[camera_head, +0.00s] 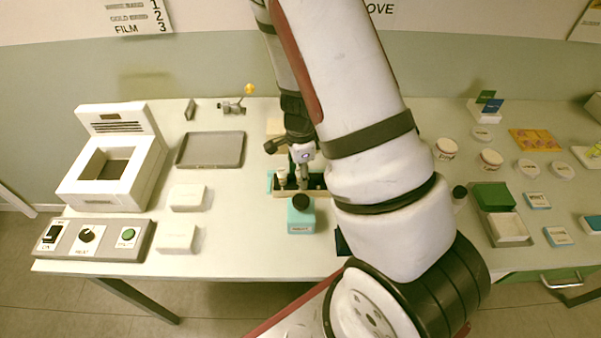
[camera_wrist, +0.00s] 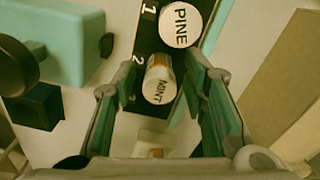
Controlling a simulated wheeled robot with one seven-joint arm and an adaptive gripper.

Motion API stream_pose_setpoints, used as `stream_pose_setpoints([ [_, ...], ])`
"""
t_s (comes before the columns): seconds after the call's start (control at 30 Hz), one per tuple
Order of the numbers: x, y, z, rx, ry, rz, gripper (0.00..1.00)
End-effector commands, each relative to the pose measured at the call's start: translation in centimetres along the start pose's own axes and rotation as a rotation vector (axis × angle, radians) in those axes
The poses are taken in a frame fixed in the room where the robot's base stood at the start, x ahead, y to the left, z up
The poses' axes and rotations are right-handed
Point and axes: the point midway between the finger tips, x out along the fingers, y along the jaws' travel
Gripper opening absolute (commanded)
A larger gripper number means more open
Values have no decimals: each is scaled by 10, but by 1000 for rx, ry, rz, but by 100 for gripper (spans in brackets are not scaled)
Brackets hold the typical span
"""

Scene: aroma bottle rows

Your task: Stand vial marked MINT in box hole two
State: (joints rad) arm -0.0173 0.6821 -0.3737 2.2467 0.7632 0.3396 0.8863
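The vial marked MINT (camera_wrist: 158,80) has a white cap and a brown body. In the wrist view it is beside the number 2 on the dark top of the box (camera_wrist: 146,40), its body showing at a slant. How deep it sits in the hole is hidden. My gripper (camera_wrist: 160,78) points down with its green-padded fingers on either side of the vial, with narrow gaps showing. A vial marked PINE (camera_wrist: 181,22) stands by number 1. In the head view my gripper (camera_head: 303,165) is over the box (camera_head: 318,192), and my arm hides part of it.
A grey tray (camera_head: 210,150) and white blocks (camera_head: 187,197) lie to the left.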

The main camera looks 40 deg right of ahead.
Motion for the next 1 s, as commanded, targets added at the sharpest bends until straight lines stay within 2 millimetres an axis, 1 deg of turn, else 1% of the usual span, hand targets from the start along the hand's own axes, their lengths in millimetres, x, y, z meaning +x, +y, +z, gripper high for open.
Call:
stream_pose_setpoints([
  [0.17, -22, -1, 1, -4, -1, -5, 40],
  [0.4, -73, -1, 1, -5, -1, -6, 40],
  [0.5, -92, 0, 1, -4, -2, -5, 40],
  [0.6, -106, 0, 1, -3, -2, -4, 40],
  [0.77, -119, 0, 1, -3, -2, -2, 40],
  [0.87, -128, 2, 5, -34, -16, -7, 40],
  [0.97, -145, 8, 16, -132, -58, -25, 40],
  [1.0, -156, 12, 23, -192, -79, -38, 40],
])
